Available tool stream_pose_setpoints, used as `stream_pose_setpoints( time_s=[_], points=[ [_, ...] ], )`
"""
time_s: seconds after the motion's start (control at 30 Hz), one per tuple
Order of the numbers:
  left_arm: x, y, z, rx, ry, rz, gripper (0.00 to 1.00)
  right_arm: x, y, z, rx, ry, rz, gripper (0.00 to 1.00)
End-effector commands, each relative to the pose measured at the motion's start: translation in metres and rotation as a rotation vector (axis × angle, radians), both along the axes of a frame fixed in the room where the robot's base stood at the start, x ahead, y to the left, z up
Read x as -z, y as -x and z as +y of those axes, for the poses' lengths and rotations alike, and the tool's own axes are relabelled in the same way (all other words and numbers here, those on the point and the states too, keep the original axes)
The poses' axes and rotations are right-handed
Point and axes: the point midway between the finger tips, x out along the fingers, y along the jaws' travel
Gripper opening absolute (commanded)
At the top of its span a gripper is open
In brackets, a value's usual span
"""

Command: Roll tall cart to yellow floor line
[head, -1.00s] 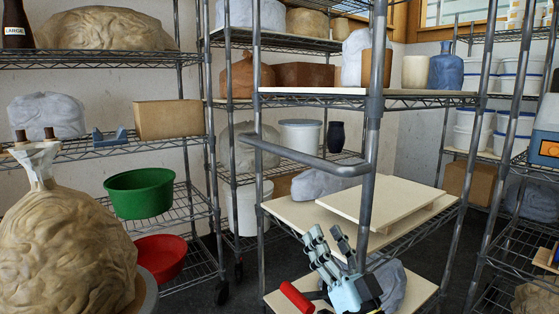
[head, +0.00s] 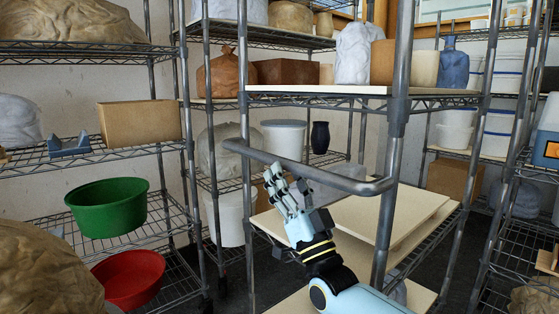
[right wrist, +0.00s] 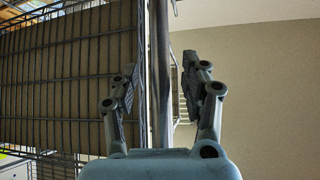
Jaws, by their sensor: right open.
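The tall cart (head: 398,105) is a grey wire-shelf cart with pale boards on its shelves, standing upright at the centre of the head view. Its push handle (head: 330,178) is a grey bar sticking out toward me. My right gripper (head: 283,182) is open, with its fingers pointing up, at the handle's near stretch. In the right wrist view a grey bar (right wrist: 160,100) runs between the open fingers (right wrist: 160,72). I cannot tell whether they touch it. My left gripper is out of view. No yellow floor line shows.
A wire rack at left holds a green basin (head: 108,207), a red basin (head: 130,280) and a tan box (head: 140,122). A large tan bundle (head: 45,275) is near at lower left. Another rack (head: 505,170) stands close at right. Little bare floor shows.

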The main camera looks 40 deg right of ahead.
Motion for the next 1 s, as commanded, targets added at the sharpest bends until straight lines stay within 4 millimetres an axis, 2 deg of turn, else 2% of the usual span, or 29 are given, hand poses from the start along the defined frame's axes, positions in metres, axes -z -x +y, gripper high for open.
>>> stream_pose_setpoints(
  time_s=[0.1,0.23,0.4,0.6,0.93,1.0],
  points=[
    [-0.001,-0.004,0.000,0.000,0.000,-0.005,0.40,-0.014,-0.014,-0.002,0.000,0.001,-0.001,0.46],
    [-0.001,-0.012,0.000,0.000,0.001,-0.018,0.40,-0.023,-0.024,-0.003,0.000,0.001,0.001,0.46],
    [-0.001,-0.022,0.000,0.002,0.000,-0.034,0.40,-0.027,-0.028,-0.003,0.000,0.001,0.002,0.46],
    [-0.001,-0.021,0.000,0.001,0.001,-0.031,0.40,-0.026,-0.028,-0.003,0.000,0.001,0.002,0.44],
    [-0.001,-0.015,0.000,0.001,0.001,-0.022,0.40,-0.026,-0.028,-0.003,0.000,0.000,0.002,0.01],
    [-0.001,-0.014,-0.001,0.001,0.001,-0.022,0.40,-0.026,-0.028,-0.003,0.000,0.001,0.002,0.00]
  ],
)
